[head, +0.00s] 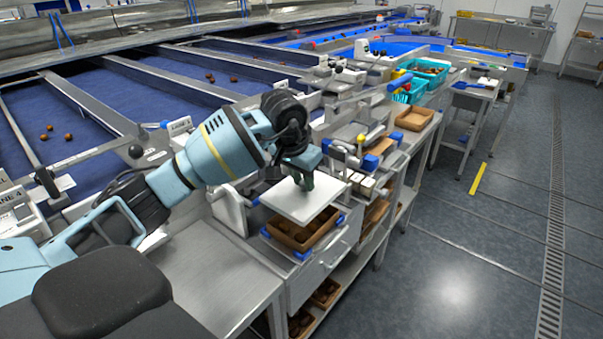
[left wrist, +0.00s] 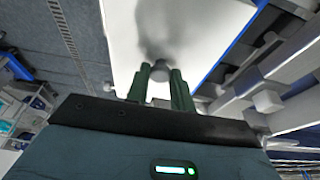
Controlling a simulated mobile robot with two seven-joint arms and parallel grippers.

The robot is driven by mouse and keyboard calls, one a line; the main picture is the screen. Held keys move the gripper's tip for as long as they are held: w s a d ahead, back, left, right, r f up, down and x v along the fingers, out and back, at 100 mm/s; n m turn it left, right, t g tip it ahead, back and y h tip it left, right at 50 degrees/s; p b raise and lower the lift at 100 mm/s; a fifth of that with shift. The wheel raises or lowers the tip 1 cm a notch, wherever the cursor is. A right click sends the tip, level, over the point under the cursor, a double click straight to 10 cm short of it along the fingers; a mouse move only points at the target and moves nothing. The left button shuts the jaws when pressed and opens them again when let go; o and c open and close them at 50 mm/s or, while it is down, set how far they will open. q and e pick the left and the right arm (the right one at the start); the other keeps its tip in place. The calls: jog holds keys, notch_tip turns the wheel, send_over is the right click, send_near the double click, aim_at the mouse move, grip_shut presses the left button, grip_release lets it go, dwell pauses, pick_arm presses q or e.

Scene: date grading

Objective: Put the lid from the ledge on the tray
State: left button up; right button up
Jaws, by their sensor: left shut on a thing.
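The lid (head: 299,203) is a flat white rectangular panel. My left gripper (head: 304,184) is shut on the knob (left wrist: 160,72) on top of it, and the lid's white face fills the middle of the left wrist view (left wrist: 190,30). The lid is above the brown tray (head: 290,240), covering its back part from the head camera. The tray's front wall and part of its inside show below the lid. Whether the lid touches the tray rim I cannot tell. The tray stands between blue corner pieces on a metal bench. My right gripper is not in view.
Another brown tray (head: 414,119) and a teal crate (head: 418,84) stand farther along the benches. Blue conveyor lanes (head: 150,97) with a few dates run behind at the left. A bare metal bench top (head: 215,275) is nearer me. The grey floor (head: 470,260) at the right is mostly clear.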

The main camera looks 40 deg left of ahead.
aim_at(300, 194)
pick_arm(q)
jog(key=shift+s+d, duration=0.15)
jog(key=shift+f+b, duration=0.45)
jog(key=shift+f, duration=1.05)
jog(key=shift+f+b, duration=0.55)
jog(key=shift+f, duration=1.1)
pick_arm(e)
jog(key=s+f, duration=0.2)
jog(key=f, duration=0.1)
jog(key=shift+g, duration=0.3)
pick_arm(q)
jog(key=shift+f, duration=0.15)
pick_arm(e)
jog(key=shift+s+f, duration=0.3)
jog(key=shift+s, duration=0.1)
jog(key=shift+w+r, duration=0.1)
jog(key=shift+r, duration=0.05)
pick_arm(q)
jog(key=shift+f+b, duration=0.55)
jog(key=shift+f, duration=0.1)
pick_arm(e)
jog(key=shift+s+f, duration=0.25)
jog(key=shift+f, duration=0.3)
